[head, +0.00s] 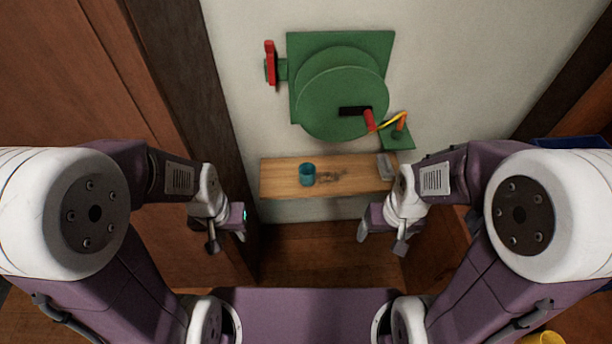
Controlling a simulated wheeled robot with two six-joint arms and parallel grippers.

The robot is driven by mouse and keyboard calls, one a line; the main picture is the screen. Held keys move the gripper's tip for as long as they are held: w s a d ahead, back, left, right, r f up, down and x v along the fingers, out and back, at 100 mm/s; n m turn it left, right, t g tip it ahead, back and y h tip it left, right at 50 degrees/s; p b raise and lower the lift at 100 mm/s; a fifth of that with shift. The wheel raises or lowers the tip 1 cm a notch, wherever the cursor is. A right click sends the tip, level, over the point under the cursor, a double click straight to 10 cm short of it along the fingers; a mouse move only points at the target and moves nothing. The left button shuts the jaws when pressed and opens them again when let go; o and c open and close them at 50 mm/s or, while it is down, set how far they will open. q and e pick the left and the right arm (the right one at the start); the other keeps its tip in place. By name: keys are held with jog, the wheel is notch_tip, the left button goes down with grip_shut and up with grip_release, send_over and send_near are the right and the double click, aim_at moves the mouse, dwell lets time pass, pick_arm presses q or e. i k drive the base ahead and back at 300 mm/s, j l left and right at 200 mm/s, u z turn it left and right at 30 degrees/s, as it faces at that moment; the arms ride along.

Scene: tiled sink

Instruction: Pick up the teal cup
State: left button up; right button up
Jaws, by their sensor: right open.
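The teal cup (307,174) stands upright on a narrow wooden shelf (280,180) against the pale wall, left of the shelf's middle. My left gripper (227,236) is to the left of the cup and nearer to me, apart from it. Its fingers are small and partly hidden, so I cannot tell whether they are apart. My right gripper (382,238) is open and empty, to the right of the cup and nearer to me. Neither gripper touches the cup.
A dark, thin tangled item (330,177) lies right of the cup. A small grey object (385,166) is at the shelf's right end. A green wheel device (342,103) with a red lever (271,62) is above the shelf. A brown panel (160,230) borders the left.

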aim_at(307, 171)
jog(key=l+u, duration=0.2)
jog(key=u, duration=0.25)
jog(key=l+u, duration=0.25)
jog(key=u, duration=0.2)
jog(key=l+u, duration=0.15)
jog(key=u, duration=0.3)
jog(key=k+l+u, duration=0.15)
jog(key=u, duration=0.3)
jog(key=i+l, duration=0.1)
jog(key=l, duration=0.65)
jog(key=i, duration=0.05)
